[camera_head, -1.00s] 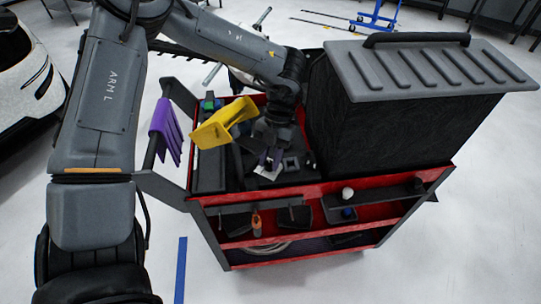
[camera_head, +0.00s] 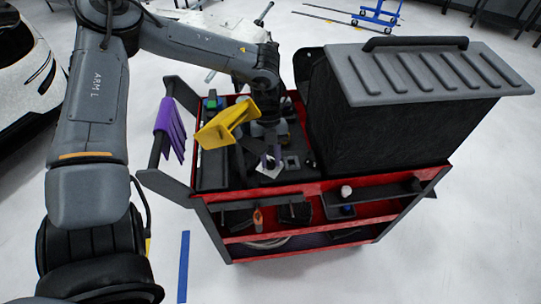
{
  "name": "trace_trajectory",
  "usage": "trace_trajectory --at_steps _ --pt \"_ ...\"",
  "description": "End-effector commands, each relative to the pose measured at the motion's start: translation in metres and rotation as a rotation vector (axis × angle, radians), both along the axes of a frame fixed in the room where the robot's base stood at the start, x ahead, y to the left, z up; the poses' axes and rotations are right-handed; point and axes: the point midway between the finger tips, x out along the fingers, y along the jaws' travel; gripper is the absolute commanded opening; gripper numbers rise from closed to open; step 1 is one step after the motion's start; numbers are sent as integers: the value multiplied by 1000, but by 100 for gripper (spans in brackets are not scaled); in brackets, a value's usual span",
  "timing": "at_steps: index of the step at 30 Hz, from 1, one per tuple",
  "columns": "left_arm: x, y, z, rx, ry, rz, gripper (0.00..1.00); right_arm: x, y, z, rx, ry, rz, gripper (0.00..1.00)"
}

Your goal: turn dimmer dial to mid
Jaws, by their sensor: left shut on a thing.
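My left gripper (camera_head: 271,162) points down over the top tray of the red and black cart (camera_head: 318,187), its purple-tipped fingers at a small white plate (camera_head: 262,171). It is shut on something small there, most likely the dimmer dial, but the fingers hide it. I cannot make out the dial's marks or its angle. My right gripper is not in view.
A yellow bracket-like piece (camera_head: 228,122) stands left of my gripper. A large black box with a grey ribbed lid (camera_head: 430,68) fills the cart's right side. A purple cloth (camera_head: 171,127) hangs at the cart's left handle. A white car (camera_head: 30,85) is at far left.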

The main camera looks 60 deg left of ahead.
Motion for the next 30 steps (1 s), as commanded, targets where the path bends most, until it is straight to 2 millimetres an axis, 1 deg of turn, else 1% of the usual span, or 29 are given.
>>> trace_trajectory --at_steps 10,11,15,25,28,30 --pt "0 0 -1 2 0 4 0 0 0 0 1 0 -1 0" --pt "0 1 -1 2 0 4 30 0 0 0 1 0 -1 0" --pt "0 0 0 1 0 3 51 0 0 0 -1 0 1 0" --pt "0 1 1 1 0 2 51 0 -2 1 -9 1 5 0" --pt "1 3 8 2 0 3 51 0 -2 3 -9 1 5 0" --pt "2 6 15 2 0 3 51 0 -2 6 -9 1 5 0"
